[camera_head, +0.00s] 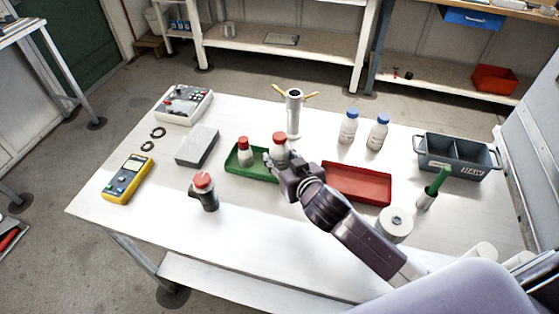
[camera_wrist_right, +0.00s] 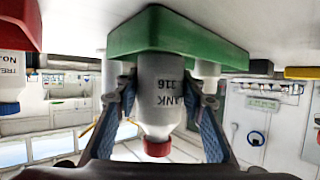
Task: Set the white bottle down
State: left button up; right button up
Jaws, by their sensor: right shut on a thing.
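My right gripper (camera_head: 272,162) is shut on a white bottle (camera_head: 281,152) with a red cap, at the right end of the green tray (camera_head: 255,176). The upside-down right wrist view shows the bottle (camera_wrist_right: 160,92) between both fingers, with dark print on its side and its base at the green tray (camera_wrist_right: 180,42). The bottle looks upright; I cannot tell whether its base touches the tray floor. A second white bottle with a red cap (camera_head: 245,157) stands in the left part of the tray. My left gripper is not in view.
A red tray (camera_head: 357,198) lies right of my gripper. A white stand (camera_head: 294,115) and two blue-capped bottles (camera_head: 348,132) are behind. A dark red-topped object (camera_head: 207,196) stands in front left. A grey box (camera_head: 197,146) is left of the green tray. The table's front middle is clear.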

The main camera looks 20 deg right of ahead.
jog(key=shift+f, duration=0.8)
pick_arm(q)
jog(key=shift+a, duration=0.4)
pick_arm(e)
jog(key=shift+f, duration=0.15)
jog(key=o, duration=1)
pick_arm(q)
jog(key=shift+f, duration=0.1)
pick_arm(e)
jog(key=b+v, duration=0.1)
jog(key=v, duration=1.1)
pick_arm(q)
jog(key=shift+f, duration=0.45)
